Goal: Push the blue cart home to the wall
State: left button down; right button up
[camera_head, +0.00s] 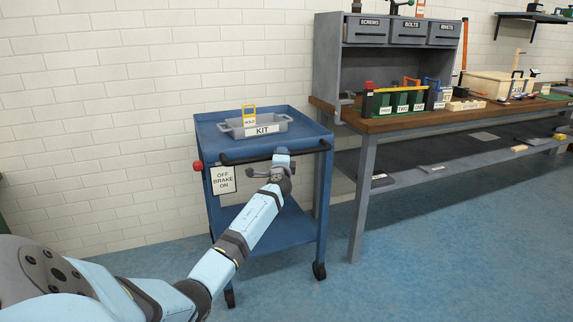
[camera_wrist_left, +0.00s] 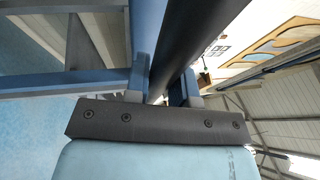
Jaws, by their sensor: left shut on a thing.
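The blue cart (camera_head: 262,195) stands close to the white brick wall (camera_head: 120,110), left of the workbench. Its black push handle (camera_head: 235,160) runs along the near side. My left gripper (camera_head: 280,160) is at that handle and shut on it. In the left wrist view the black handle bar (camera_wrist_left: 190,45) passes between the two fingers of my left gripper (camera_wrist_left: 163,82). A red knob (camera_head: 197,165) and a sign reading "OFF BRAKE ON" (camera_head: 223,180) are at the cart's left. My right gripper is not in view.
A grey bin labelled KIT (camera_head: 284,125), with a yellow-framed HOLD tag (camera_head: 249,116), sits on the cart's top. The wooden-topped workbench (camera_head: 420,118), carrying a grey drawer cabinet (camera_head: 335,65), stands close at the right. The blue floor (camera_head: 430,260) in front is clear.

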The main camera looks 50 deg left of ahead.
pick_arm(q)
jog(key=shift+w+a, duration=0.25)
jog(key=shift+a, duration=0.3)
jog(key=shift+a+r, duration=0.2)
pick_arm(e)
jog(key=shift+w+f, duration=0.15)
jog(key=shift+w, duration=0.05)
pick_arm(q)
jog(key=c, duration=1)
grip_release()
jog(key=shift+w+a+f, duration=0.1)
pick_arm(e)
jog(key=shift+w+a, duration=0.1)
pick_arm(q)
jog(key=p+v, duration=0.3)
jog(key=v, duration=1)
jog(key=shift+s+d+f, duration=0.15)
jog(key=shift+s+d, duration=0.15)
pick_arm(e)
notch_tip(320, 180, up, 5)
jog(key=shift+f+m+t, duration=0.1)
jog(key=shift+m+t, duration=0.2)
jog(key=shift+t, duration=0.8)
